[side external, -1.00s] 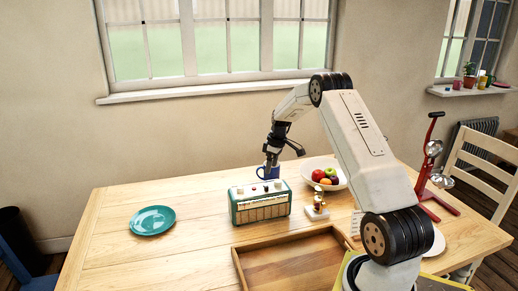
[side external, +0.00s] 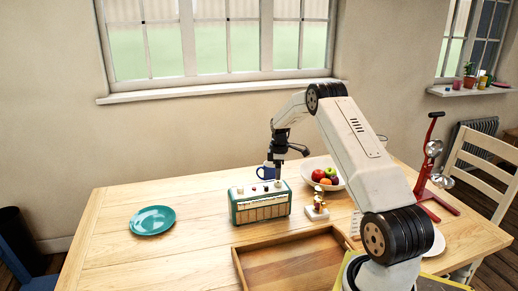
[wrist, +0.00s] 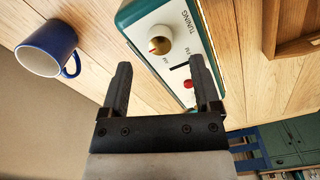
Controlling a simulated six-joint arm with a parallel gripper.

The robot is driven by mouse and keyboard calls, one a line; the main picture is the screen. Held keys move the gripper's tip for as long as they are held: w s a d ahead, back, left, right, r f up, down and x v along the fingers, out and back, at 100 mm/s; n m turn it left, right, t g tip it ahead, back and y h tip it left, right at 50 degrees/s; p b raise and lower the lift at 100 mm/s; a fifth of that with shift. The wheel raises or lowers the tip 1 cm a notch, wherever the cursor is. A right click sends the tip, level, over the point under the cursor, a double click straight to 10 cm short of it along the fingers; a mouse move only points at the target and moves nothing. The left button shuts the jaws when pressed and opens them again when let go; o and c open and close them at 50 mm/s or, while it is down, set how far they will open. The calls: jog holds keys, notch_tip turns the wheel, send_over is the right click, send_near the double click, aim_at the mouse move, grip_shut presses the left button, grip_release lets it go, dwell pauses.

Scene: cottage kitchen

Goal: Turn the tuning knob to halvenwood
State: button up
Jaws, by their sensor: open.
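The teal and cream radio (side external: 261,208) stands on the table in the side view, with small controls on its top. A small red control (wrist: 188,84) is further along the panel. My gripper (wrist: 160,64) is open and empty, its fingertips apart on either side of the knob's line. In the side view my gripper (side external: 278,177) is just above the radio's right end. Contact with the knob cannot be told. No halvenwood mark is readable.
A blue mug (side external: 266,171) stands behind the radio, close to my gripper. A fruit bowl (side external: 310,166) and a small golden figure on a white base (side external: 316,214) are to the right. A wooden tray (side external: 240,262) lies in front. A teal plate (side external: 153,220) is at left.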

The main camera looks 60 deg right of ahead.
aim_at(278, 183)
jog(key=shift+f, duration=2.05)
grip_shut()
